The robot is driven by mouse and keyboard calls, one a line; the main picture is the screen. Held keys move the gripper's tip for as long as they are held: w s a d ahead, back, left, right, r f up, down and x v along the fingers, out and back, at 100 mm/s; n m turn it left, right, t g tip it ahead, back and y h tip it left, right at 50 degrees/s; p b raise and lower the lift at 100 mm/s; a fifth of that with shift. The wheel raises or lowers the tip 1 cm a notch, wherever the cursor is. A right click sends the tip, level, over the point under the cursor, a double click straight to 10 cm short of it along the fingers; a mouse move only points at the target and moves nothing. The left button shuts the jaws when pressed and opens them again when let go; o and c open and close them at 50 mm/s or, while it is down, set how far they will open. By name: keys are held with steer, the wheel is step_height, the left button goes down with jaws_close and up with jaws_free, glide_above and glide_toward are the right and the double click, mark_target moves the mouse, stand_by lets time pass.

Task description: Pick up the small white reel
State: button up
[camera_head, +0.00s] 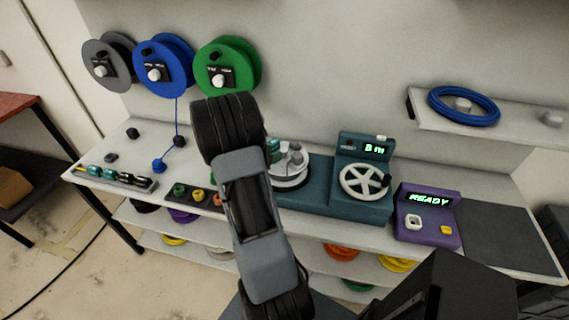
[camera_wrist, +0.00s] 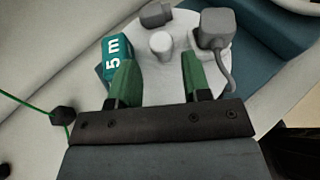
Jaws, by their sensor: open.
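A white round disc, seemingly the small white reel (camera_wrist: 165,88), shows in the wrist view beneath and beyond my fingers. It carries a pale upright peg (camera_wrist: 161,44) near its middle and grey blocks near its rim. In the head view the white disc (camera_head: 291,181) is at the left end of the teal winding machine (camera_head: 325,192), partly hidden by my arm. My gripper (camera_wrist: 158,78) is open, with green fingers apart and pointing at the disc on either side of the peg.
A teal "5 m" block (camera_wrist: 116,52) is close beside the left finger. A grey block with a cable (camera_wrist: 215,30) is near the right finger. A white handwheel (camera_head: 365,182) and a purple READY box (camera_head: 428,216) stand to the right. Wall reels (camera_head: 226,66) hang behind.

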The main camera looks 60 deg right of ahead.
mark_target(284, 160)
steer(key=shift+p+x, duration=0.8)
steer(key=shift+x, duration=1.85)
steer(key=shift+f, duration=0.1)
steer(key=shift+c, duration=0.2)
jaws_close()
